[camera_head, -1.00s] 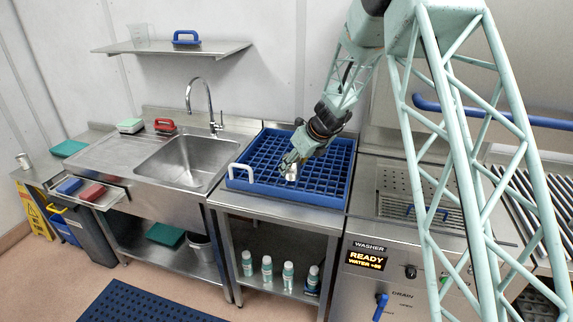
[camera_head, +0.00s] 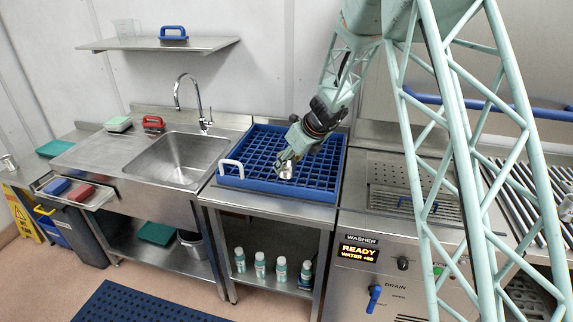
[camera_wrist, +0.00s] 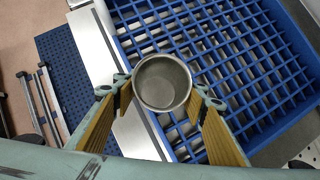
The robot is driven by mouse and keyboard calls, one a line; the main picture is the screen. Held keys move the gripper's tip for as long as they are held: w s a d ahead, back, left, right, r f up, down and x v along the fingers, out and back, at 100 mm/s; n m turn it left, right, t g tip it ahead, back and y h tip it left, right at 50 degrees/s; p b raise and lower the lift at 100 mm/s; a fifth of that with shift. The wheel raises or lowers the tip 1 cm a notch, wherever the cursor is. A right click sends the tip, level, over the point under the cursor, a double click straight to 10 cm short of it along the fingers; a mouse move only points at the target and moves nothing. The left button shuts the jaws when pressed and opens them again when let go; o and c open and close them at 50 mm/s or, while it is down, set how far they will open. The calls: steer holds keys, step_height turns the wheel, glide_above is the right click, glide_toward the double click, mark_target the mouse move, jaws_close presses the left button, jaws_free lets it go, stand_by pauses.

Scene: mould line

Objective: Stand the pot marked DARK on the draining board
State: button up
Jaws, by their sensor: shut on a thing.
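My gripper (camera_wrist: 165,98) is shut on a small round metal pot (camera_wrist: 163,82), with one finger on each side of it. The pot looks upright, open at the top and empty. It also shows in the head view (camera_head: 286,171), at or just above the front part of the blue rack. I cannot tell whether it touches the rack. No DARK mark can be read on it. The draining board (camera_head: 103,156) is the ribbed steel surface left of the sink, far to the left of my gripper.
The blue rack (camera_head: 232,182) with a white handle stands on a steel table. The sink (camera_head: 180,160) and its tall tap (camera_head: 178,92) lie between rack and board. A red-handled brush (camera_head: 153,123) and a green-and-white block (camera_head: 118,124) sit behind the board, under a wall shelf (camera_head: 158,44).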

steer(key=shift+a+r, duration=0.1)
steer(key=shift+a, duration=0.4)
steer(key=s+a+r+n+g+y+b, duration=0.15)
steer(key=s+a+n+g, duration=0.25)
steer(key=s+a+n, duration=0.6)
steer(key=s+a+r+n+g, duration=0.2)
steer(key=s+a+n+g, duration=0.35)
steer(key=a, duration=0.75)
steer(key=s+r+n+h+b, duration=0.1)
steer(key=s+r+n+h, duration=0.4)
steer(key=s+n, duration=0.5)
steer(key=s+a+r+n+h+b, duration=0.1)
steer(key=s+r+n+h, duration=0.3)
steer(key=s+n, duration=0.6)
steer(key=shift+s+a+r+h, duration=0.2)
steer(key=shift+s+r+h, duration=0.2)
steer(key=shift+s+h, duration=0.15)
steer(key=shift+a+g, duration=0.2)
steer(key=shift+g, duration=0.05)
